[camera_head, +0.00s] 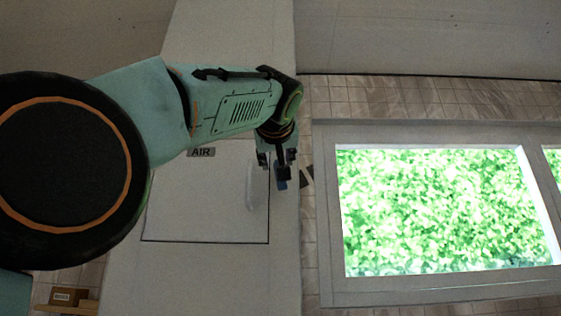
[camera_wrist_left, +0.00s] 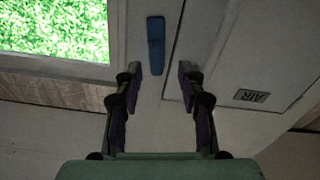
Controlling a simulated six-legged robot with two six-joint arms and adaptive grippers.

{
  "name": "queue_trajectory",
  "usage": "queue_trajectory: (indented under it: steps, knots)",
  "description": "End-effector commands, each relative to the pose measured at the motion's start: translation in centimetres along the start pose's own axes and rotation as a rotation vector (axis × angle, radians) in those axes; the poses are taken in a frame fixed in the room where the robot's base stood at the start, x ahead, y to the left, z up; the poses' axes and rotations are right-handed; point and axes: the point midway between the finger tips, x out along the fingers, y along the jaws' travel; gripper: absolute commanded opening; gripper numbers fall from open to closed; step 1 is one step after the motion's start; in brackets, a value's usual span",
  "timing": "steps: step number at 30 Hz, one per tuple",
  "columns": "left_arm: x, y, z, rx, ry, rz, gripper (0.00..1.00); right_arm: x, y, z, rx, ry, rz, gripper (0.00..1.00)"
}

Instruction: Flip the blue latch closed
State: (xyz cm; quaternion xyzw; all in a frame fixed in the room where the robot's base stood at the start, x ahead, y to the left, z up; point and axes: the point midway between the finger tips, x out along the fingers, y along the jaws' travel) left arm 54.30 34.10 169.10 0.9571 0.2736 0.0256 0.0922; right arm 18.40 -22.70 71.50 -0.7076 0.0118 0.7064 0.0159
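The blue latch (camera_wrist_left: 156,45) is a short bar on the pale wall beside the panel's edge in the left wrist view. It lies roughly parallel to that edge and does not cross it. In the head view only a small blue part of the latch (camera_head: 281,185) shows just below the fingers. The white panel (camera_head: 200,215) marked AIR sits flush in the wall. My left gripper (camera_wrist_left: 160,76) is open and empty, its fingertips apart on either side of the latch's near end; contact cannot be told. It also shows in the head view (camera_head: 279,166). My right gripper is not in view.
A pale handle (camera_head: 251,190) is on the panel near its right edge. A bright window (camera_head: 440,210) in a grey frame is to the right. A small brown box (camera_head: 68,297) is at the lower left. My left arm hides the panel's upper left.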

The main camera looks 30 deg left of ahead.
Motion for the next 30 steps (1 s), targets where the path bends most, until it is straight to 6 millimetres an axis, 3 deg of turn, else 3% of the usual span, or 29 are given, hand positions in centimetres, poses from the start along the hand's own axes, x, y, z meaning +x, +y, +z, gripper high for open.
queue_trajectory:
  steps: [6,15,26,30]
  knots:
    - [2.0,0.3,-0.2,0.002,-0.002,0.002,0.40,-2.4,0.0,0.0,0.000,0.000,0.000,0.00]
    - [4.6,0.5,0.1,0.000,0.000,0.007,0.40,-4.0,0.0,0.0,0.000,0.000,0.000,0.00]
    - [5.1,0.5,0.3,0.000,0.001,0.007,0.40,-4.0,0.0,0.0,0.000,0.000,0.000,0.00]
    - [5.0,0.5,0.2,0.000,0.001,0.007,0.30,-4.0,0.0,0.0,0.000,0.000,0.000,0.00]
